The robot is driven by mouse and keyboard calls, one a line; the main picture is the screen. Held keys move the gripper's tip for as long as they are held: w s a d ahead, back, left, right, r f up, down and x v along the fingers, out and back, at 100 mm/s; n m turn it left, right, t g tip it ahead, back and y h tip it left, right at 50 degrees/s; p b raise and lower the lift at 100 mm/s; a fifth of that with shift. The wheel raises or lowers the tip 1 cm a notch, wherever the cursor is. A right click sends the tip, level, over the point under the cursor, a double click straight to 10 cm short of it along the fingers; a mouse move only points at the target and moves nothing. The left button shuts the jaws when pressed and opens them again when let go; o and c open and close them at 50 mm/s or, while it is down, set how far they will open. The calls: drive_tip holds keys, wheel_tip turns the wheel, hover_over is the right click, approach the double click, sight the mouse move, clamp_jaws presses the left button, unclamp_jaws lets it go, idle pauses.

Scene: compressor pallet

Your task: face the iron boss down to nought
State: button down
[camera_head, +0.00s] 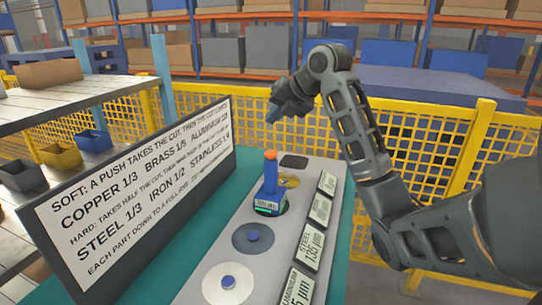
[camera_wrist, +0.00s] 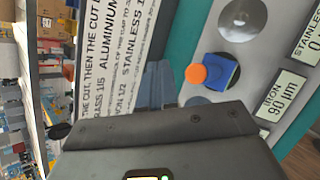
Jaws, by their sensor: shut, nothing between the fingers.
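The blue facing tool (camera_head: 269,198) with an orange knob (camera_head: 270,154) stands upright on the grey panel, in the row of the third display from the front. It also shows in the wrist view (camera_wrist: 222,72), beside the display reading IRON 90 µm (camera_wrist: 282,95). The tool hides most of the iron boss beneath it. My gripper (camera_head: 273,114) is shut and empty, raised above and behind the tool, apart from it.
A sign (camera_head: 140,190) left of the panel lists IRON 1/2 among the hard metals. Discs with blue centres (camera_head: 228,283) lie nearer, beside a STEEL 135 µm display (camera_head: 311,245). A yellow fence (camera_head: 430,150) stands behind.

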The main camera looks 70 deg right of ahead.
drive_tip(key=b, duration=0.3)
hover_over(274, 153)
wheel_tip(274, 153, down, 6)
drive_tip(key=shift+a+f, duration=0.1)
drive_tip(key=shift+f+b, duration=0.3)
drive_tip(key=shift+b, duration=0.25)
drive_tip(key=shift+f, duration=0.1)
idle(1.3)
drive_tip(key=shift+f+b, duration=0.35)
drive_tip(key=shift+b, duration=0.2)
drive_tip(key=shift+f+b, duration=0.65)
idle(0.7)
idle(0.3)
drive_tip(key=shift+r+p, duration=0.6)
drive_tip(key=shift+r, duration=0.55)
drive_tip(key=shift+r+p, duration=1.45)
drive_tip(key=shift+r, duration=1.05)
